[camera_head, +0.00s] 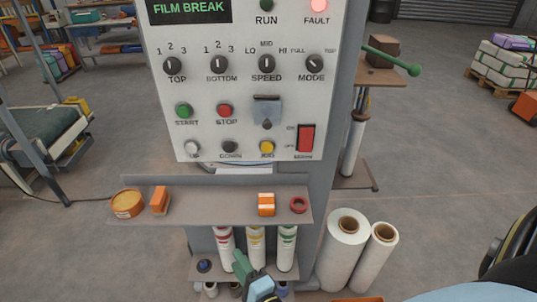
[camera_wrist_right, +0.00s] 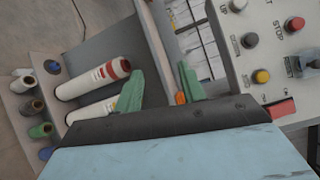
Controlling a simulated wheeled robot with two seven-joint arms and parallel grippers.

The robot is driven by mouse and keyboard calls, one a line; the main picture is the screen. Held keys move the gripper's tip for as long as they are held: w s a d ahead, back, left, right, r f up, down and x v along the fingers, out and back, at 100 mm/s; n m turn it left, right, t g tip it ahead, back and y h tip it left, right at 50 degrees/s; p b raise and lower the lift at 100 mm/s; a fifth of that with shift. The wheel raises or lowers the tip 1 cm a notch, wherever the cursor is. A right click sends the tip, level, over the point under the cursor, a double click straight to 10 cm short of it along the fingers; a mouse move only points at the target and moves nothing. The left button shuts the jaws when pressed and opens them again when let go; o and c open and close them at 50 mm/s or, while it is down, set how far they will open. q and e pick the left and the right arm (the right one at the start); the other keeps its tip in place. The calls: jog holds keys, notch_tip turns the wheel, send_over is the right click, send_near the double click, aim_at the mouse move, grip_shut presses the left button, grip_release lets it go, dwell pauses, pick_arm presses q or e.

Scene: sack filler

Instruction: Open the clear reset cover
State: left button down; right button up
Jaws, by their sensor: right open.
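The clear reset cover (camera_head: 267,109) is a small bluish flap on the front of the control panel (camera_head: 205,130), right of the red STOP button. It looks shut, hanging down over what is beneath. Its edge also shows at the right side of the right wrist view (camera_wrist_right: 304,66). My right gripper (camera_head: 240,262) is low in front of the machine, well below the panel and the cover, touching neither. In the right wrist view its green fingers (camera_wrist_right: 160,88) stand apart with nothing held between them. My left gripper is not in view.
A grey shelf (camera_head: 220,206) with tape rolls and small orange items juts out below the panel, above my right gripper. White cylinders (camera_head: 255,248) stand under it. The panel carries knobs, buttons and a red switch (camera_head: 306,138). Large film rolls (camera_head: 343,248) stand at right.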

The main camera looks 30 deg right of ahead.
jog(key=d+r+m+t+h, duration=0.3)
jog(key=r+m+h, duration=0.3)
jog(key=r+m, duration=0.75)
jog(key=m+g+h, duration=0.2)
jog(key=m+h, duration=0.4)
jog(key=m, duration=0.3)
send_near(267, 127)
jog(key=p+x, duration=0.4)
jog(key=x, duration=0.3)
jog(key=shift+w+d+r+p, duration=0.15)
jog(key=shift+w+p, duration=0.05)
jog(key=shift+p, duration=0.2)
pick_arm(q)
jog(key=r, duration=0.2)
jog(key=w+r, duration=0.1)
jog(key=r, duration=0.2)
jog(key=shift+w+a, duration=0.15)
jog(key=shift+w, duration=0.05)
pick_arm(e)
jog(key=shift+w+d, duration=0.2)
jog(key=shift+w, duration=0.1)
grip_shut()
